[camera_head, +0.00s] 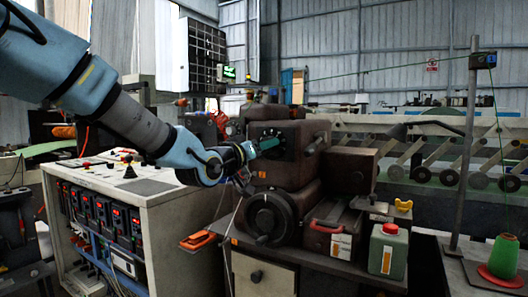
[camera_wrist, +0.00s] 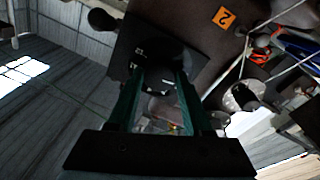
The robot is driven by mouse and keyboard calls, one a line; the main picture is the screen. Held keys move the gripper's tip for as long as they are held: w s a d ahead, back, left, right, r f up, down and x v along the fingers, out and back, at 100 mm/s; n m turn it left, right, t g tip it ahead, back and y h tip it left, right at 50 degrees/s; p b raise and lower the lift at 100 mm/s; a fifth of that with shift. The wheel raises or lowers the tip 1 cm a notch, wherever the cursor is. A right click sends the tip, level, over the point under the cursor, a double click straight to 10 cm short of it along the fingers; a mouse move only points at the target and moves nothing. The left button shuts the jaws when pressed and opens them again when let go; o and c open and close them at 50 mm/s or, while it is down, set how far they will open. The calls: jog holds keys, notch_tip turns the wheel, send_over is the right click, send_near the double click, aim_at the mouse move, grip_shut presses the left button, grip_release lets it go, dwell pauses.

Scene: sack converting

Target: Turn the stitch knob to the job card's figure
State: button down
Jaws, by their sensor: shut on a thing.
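The stitch knob is on the upper front of the brown sewing machine head (camera_head: 300,172). In the head view my gripper (camera_head: 270,143) reaches it from the left, its green fingers largely covering it. In the wrist view my gripper (camera_wrist: 158,82) has its two green fingers at either side of the dark knob, shut on it. Behind is a black dial plate (camera_wrist: 126,58) with small white figures, of which I make out what look like 12 and 14. The pointer and most of the scale are hidden or too dark to read. I cannot make out the job card for certain.
Below is a dark handwheel (camera_head: 270,218). A control cabinet (camera_head: 110,185) stands at the left under my arm. A green can (camera_head: 387,252) and a green thread cone (camera_head: 504,257) stand at the right. An orange label (camera_wrist: 224,18) reads 2.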

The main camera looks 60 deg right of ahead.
jog(key=shift+f+n, duration=0.1)
jog(key=shift+n, duration=0.5)
jog(key=shift+c, duration=1.6)
grip_release()
jog(key=a+b, duration=0.2)
jog(key=a, duration=0.8)
jog(key=shift+a+f, duration=0.3)
jog(key=shift+a, duration=0.1)
jog(key=shift+w, duration=0.1)
